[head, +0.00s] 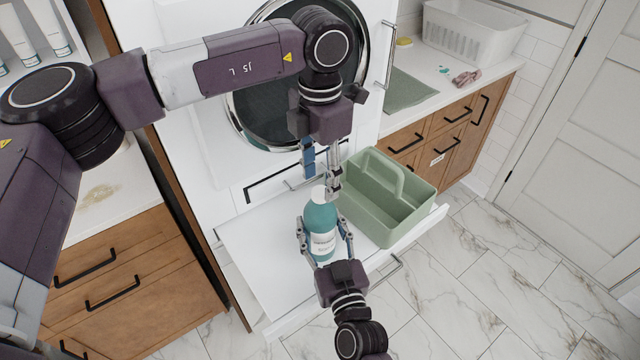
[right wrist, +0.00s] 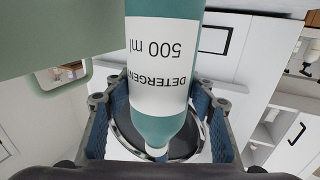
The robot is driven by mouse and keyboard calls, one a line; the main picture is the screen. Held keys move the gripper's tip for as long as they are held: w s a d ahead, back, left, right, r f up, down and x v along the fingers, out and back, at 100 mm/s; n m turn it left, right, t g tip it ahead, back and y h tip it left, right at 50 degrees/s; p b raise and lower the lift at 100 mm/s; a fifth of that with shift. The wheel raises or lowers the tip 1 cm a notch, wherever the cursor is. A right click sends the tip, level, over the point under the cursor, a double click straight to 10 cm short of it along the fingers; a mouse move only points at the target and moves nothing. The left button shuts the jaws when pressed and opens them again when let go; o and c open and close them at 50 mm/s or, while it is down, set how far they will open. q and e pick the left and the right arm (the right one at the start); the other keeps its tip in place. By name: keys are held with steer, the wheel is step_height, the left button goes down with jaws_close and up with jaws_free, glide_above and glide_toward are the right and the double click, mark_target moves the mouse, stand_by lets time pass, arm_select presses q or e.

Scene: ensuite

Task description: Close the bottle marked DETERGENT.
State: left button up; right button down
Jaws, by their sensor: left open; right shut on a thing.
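A teal bottle (head: 320,218) with a white label stands upright over the white pull-out shelf (head: 262,243); I cannot tell if its base touches. In the right wrist view the bottle (right wrist: 160,75) appears upside down, its label reading DETERGENT 500 ml. A white top (head: 319,192) shows at its neck; whether it is a cap or a bare neck is unclear. My right gripper (head: 324,238) is shut on the bottle's body from the front. My left gripper (head: 322,178) is open, pointing down just above the white top, with one finger close beside it on the right.
A green caddy (head: 388,215) with a handle stands on the shelf just right of the bottle. A white machine with a round dark door (head: 270,110) rises behind. A counter at the back right holds a white basket (head: 470,35) and a green mat (head: 408,90).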

arm_select(q)
step_height(320, 180, up, 9)
steer(key=shift+r, duration=0.15)
arm_select(e)
steer(key=c, duration=0.8)
jaws_free()
steer(key=shift+s, duration=0.1)
steer(key=v, duration=1.2)
